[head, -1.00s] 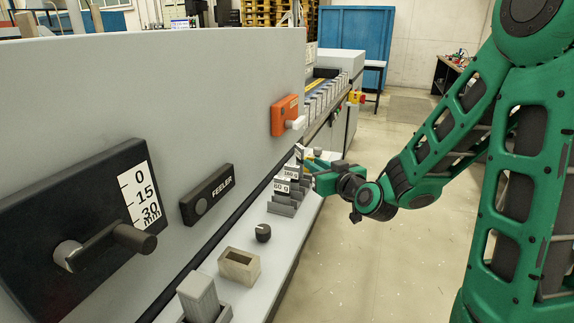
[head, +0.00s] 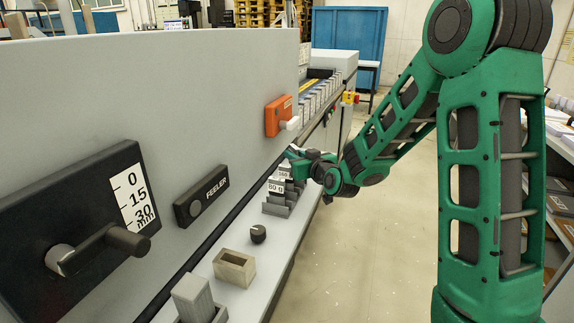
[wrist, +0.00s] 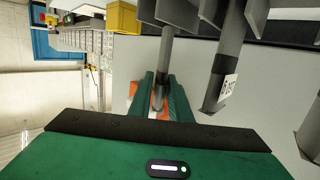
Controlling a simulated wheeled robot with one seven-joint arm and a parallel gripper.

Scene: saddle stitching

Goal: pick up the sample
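Several grey sample pieces with white weight labels stand in a stepped grey holder (head: 279,208) on the ledge. A label reading 80 g (head: 275,187) shows, with another label behind it. My gripper (head: 293,154) is at the far end of this holder, by the panel, small and partly blurred into it. In the wrist view its two green fingers (wrist: 161,101) are apart with orange showing in the gap.
The tall grey panel (head: 190,90) runs along the left, with a black scale lever, a FEELER block (head: 202,197) and an orange box (head: 279,116). A black knob (head: 258,234) and hollow block (head: 234,267) sit on the ledge. Open floor lies right.

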